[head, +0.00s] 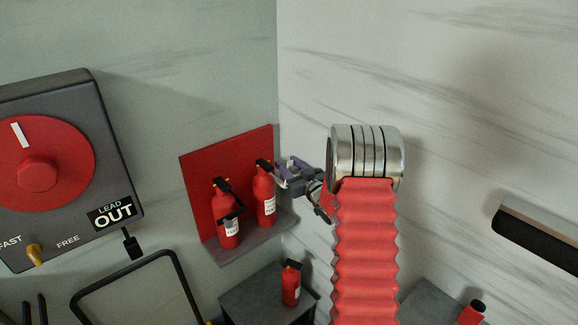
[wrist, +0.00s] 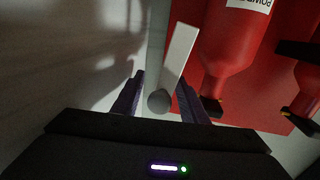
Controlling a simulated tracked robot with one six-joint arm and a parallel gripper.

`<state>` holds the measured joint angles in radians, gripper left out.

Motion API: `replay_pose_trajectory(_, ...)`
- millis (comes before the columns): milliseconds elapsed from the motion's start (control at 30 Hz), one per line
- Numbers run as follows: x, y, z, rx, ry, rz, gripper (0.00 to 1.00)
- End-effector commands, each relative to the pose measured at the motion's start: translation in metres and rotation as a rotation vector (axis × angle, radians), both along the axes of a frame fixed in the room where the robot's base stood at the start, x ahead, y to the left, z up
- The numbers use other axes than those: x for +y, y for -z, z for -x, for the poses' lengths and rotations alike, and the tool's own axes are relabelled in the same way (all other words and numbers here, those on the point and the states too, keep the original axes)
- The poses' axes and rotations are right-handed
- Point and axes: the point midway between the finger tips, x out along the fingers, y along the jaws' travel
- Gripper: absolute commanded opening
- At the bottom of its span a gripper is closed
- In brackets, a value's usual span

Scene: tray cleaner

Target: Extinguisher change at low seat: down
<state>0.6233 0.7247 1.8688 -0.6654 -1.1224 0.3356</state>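Two red extinguishers stand on the grey shelf of a red wall board (head: 200,190): a left one (head: 228,225) and a right one (head: 265,198). A third extinguisher (head: 291,285) stands upright on a low dark grey box (head: 240,300) below. My gripper (head: 284,178) is beside the right extinguisher's upper part. In the wrist view its fingers (wrist: 160,98) are apart, and a red extinguisher (wrist: 232,40) with an upside-down label lies right of them, outside the gap. A pale bar with a rounded grey end (wrist: 178,58) shows between the fingers; I cannot tell what it is.
Another red bottle (head: 470,315) stands by a second grey box at the lower right. A dark control box (head: 75,100) with a red dial is at left, above a black-framed panel (head: 130,262). A black-fronted bar (head: 540,238) juts from the right wall.

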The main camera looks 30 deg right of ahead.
Motion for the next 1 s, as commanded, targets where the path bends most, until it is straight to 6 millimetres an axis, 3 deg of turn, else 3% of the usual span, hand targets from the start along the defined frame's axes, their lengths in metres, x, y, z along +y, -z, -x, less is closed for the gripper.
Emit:
replay_pose_trajectory(100, -0.0002, -0.0001, 0.0003, 0.0, 0.0, 0.0, 0.39)
replay_pose_trajectory(667, -0.0026, -0.0005, 0.0011, -0.001, 0.005, 0.0, 0.0)
replay_pose_trajectory(1000, -0.0056, -0.0007, 0.0012, -0.002, 0.01, 0.002, 0.0)
